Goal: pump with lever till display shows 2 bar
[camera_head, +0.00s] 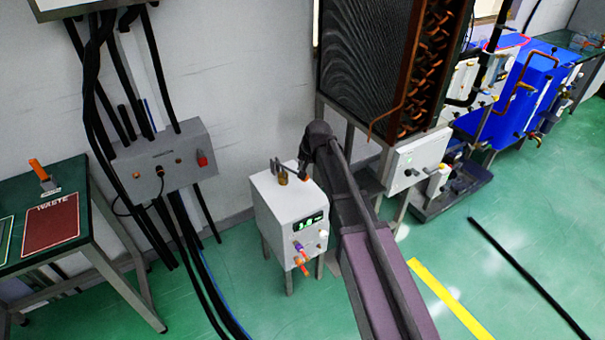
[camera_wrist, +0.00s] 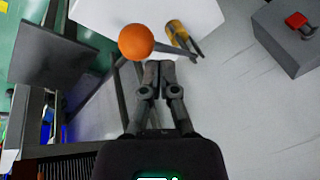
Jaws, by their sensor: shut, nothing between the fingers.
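The white pump box (camera_head: 280,212) stands on legs near the middle of the head view. Its small green display (camera_head: 309,222) is lit, but the digits are too small to read surely. In the wrist view the lever is a grey rod (camera_wrist: 172,49) with an orange ball knob (camera_wrist: 136,41) at its left end. A yellow cylindrical fitting (camera_wrist: 178,32) sits at the rod's other end. My gripper (camera_wrist: 159,66) is shut and empty, its fingertips just below the rod, right of the knob. I cannot tell whether they touch it. My arm partly hides the lever in the head view.
A grey wall box (camera_head: 165,160) with black cables hangs left of the pump. A dark finned unit (camera_head: 375,60) and a white control box (camera_head: 417,160) stand to the right. A table with a waste mat (camera_head: 52,222) is at the left. Green floor is open in front.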

